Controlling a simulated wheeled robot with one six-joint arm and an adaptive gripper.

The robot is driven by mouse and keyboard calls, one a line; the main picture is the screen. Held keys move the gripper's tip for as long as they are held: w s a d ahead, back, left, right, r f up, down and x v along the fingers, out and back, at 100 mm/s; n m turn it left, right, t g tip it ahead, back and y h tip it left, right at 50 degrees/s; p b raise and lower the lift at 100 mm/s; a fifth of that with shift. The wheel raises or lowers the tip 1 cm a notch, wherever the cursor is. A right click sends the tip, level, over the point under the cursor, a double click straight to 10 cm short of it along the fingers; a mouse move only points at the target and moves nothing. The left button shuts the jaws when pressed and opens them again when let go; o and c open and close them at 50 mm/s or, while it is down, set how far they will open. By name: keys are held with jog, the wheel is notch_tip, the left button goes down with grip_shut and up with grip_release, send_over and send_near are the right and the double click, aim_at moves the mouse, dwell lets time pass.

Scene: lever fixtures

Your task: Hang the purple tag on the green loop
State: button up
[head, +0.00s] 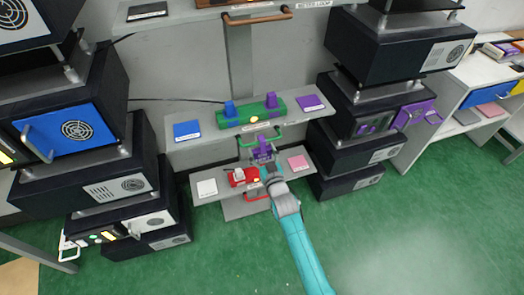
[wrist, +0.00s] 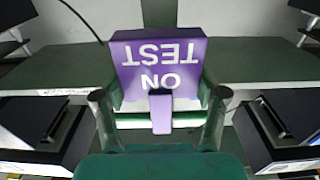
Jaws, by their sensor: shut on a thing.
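The purple tag (head: 263,152), with white "TEST ON" lettering, is in front of the shelves. In the wrist view the tag (wrist: 160,62) stands large and upside down, its narrow tab (wrist: 160,113) between the fingers. My gripper (head: 268,168) is shut on the tag; it also shows in the wrist view (wrist: 160,100). The green loop (head: 277,137) juts out below the middle shelf, just above and behind the tag. Green bars show beside and behind the tag's tab in the wrist view. I cannot tell whether the tag touches the loop.
The middle shelf holds a green box (head: 250,112) with blue and purple levers. The lower shelf holds a red switch box (head: 243,177), with a red loop (head: 257,198) below. Dark cabinets (head: 85,185) flank the shelves. Green floor lies open in front.

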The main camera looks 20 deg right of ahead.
jog(key=o, duration=1.2)
jog(key=shift+s, duration=0.1)
jog(key=s, duration=1.1)
jog(key=shift+s, duration=0.4)
